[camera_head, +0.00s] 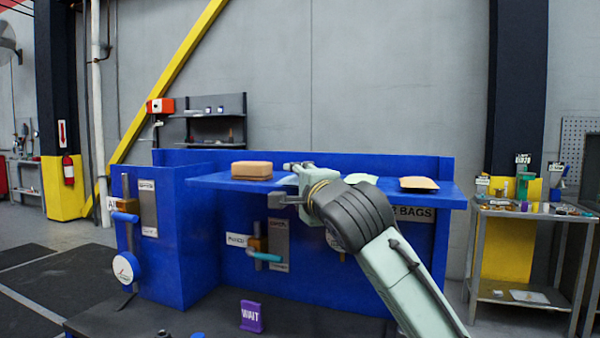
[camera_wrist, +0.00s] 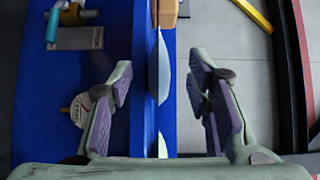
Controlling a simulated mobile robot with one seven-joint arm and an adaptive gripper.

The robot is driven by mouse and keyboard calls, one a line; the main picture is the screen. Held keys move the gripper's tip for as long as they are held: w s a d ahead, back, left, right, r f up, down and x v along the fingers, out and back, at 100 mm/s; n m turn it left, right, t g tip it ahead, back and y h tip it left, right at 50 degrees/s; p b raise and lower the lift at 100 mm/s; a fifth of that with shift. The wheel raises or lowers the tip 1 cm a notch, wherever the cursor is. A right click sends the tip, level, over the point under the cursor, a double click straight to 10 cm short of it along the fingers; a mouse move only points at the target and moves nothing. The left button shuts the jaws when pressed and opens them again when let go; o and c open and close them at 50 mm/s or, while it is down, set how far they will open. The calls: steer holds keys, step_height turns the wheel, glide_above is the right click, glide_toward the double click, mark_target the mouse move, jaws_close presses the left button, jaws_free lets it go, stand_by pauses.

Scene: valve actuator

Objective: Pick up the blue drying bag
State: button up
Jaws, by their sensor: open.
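A pale bluish bag (camera_wrist: 163,70) lies on the blue shelf (camera_wrist: 140,60), seen nearly edge-on in the wrist view. In the head view a pale sliver of it shows at the shelf (camera_head: 288,180), partly hidden by my gripper (camera_head: 292,182). My gripper is open and empty. In the wrist view its fingers (camera_wrist: 166,95) stand on both sides of the shelf edge, one on the side of the blue front panel, one above the shelf, with the bag between them and apart from both.
A tan box (camera_head: 251,169) is left of the bag on the shelf. A pale green bag (camera_head: 361,178), partly behind my arm, and a tan bag (camera_head: 418,184) are to the right. Valve handles (camera_head: 264,256) stick out below the shelf. A purple WAIT sign (camera_head: 251,316) stands in front.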

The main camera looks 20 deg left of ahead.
steer(key=shift+w+a, duration=0.25)
steer(key=shift+w, duration=0.15)
steer(key=shift+f, duration=0.1)
jaws_close()
